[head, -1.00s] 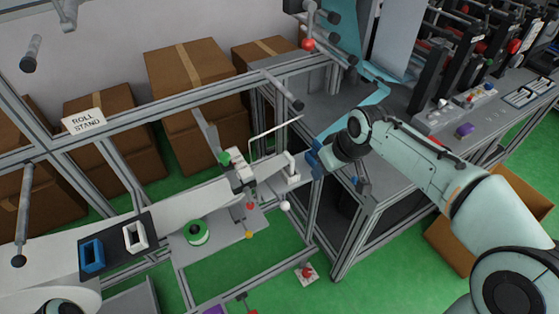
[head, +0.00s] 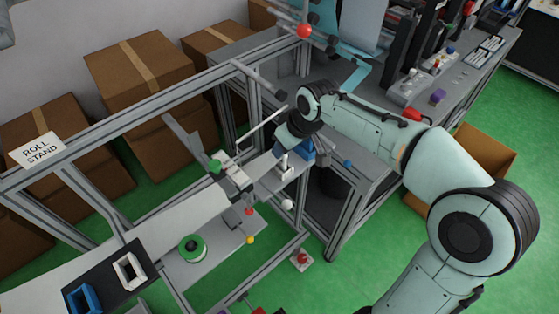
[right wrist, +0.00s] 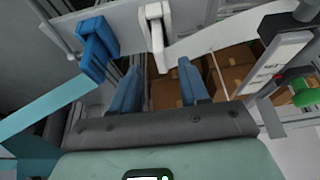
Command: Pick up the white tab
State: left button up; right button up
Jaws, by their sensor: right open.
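A white upright tab (head: 285,163) stands on a grey plate at the end of the pale web in the head view. In the right wrist view a white tab (right wrist: 155,28) shows at the top, just beyond my fingertips and between their lines, apart from them. My right gripper (right wrist: 159,68) is open and empty, with its two blue fingers spread. In the head view the right gripper (head: 305,149) is beside the white tab, its fingers partly hidden by the wrist.
A blue tab-like part (right wrist: 95,45) is left of the white one in the wrist view. A black pad (head: 108,283) holds a white frame (head: 129,271) and a blue frame (head: 84,299). A green spool (head: 193,249) and metal frame rails (head: 130,110) are nearby.

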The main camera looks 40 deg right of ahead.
aim_at(280, 161)
jog(key=x, duration=0.5)
jog(key=shift+w+f, duration=0.25)
jog(key=shift+f, duration=0.1)
grip_shut()
